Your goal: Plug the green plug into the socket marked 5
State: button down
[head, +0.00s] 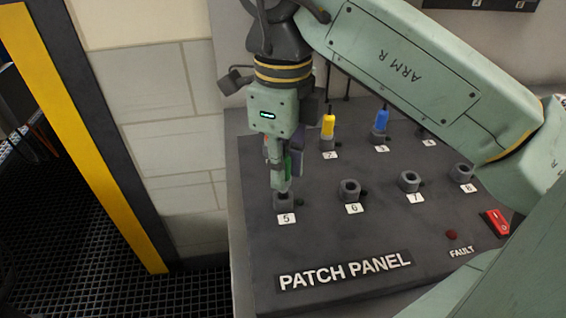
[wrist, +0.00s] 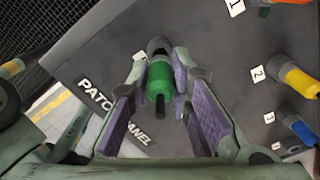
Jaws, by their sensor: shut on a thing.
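My gripper (head: 282,184) points down over the socket marked 5 (head: 284,202), at the near left of the patch panel. Its fingers are shut on the green plug (wrist: 160,80), which shows between the two pads in the wrist view. In the head view only a strip of the green plug (head: 297,161) shows beside the fingers. In the wrist view the plug's far end meets or overlaps the dark socket (wrist: 158,46). I cannot tell whether it is above the mouth or inside it. The label 5 (head: 286,218) is clear in the head view.
Empty sockets 6 (head: 349,190), 7 (head: 409,181) and 8 (head: 462,173) stand to the right. Behind, a yellow plug (head: 328,125) stands at 2 and a blue plug (head: 381,120) at 3. An orange plug (wrist: 292,2) is near label 1. A red switch (head: 497,222) is at right.

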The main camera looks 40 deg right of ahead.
jog(key=shift+f+b, duration=1.35)
jog(key=shift+f, duration=0.25)
jog(key=c, duration=1.4)
grip_release()
jog(key=shift+r, duration=0.1)
